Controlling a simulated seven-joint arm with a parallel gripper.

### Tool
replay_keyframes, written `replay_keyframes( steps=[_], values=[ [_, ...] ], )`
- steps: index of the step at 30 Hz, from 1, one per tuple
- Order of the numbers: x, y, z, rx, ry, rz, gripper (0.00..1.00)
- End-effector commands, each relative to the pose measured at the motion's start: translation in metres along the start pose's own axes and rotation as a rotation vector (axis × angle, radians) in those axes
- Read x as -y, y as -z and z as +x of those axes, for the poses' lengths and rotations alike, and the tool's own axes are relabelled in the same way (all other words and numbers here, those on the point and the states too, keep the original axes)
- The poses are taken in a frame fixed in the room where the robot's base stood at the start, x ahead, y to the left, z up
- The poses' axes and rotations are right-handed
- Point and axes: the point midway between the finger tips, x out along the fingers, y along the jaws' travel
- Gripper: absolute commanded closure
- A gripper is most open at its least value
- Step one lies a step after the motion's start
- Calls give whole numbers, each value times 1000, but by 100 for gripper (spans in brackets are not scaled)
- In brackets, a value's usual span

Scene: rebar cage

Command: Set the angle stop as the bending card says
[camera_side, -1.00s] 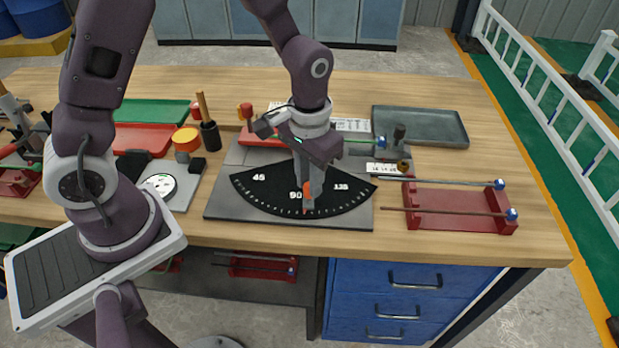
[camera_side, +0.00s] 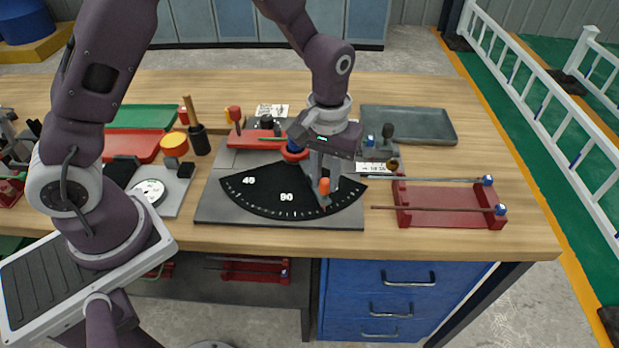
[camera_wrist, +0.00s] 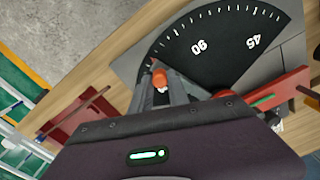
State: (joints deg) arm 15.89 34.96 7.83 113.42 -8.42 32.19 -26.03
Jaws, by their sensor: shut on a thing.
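The angle stop is an arm with an orange knob (camera_side: 324,187) and a red tip over a black dial (camera_side: 262,193) on a grey plate. My gripper (camera_side: 325,186) is shut on the knob, which also shows between the fingers in the wrist view (camera_wrist: 160,78). The stop points between 90 and the hidden 135 mark. The 45 and 90 figures show on the dial in the wrist view (camera_wrist: 222,42). A white card (camera_side: 272,110) lies behind the dial, too small to read.
A red rack (camera_side: 450,208) with rods stands right of the dial. A grey tray (camera_side: 425,122) lies behind it.

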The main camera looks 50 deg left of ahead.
Motion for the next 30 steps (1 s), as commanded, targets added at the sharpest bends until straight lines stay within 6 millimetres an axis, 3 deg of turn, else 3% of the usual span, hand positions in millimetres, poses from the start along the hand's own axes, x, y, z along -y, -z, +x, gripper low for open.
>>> replay_keyframes(
  steps=[15,30],
  values=[
    [-28,46,-1,-2,-3,-353,100],
    [-32,59,-1,-2,-4,-443,100]
  ],
)
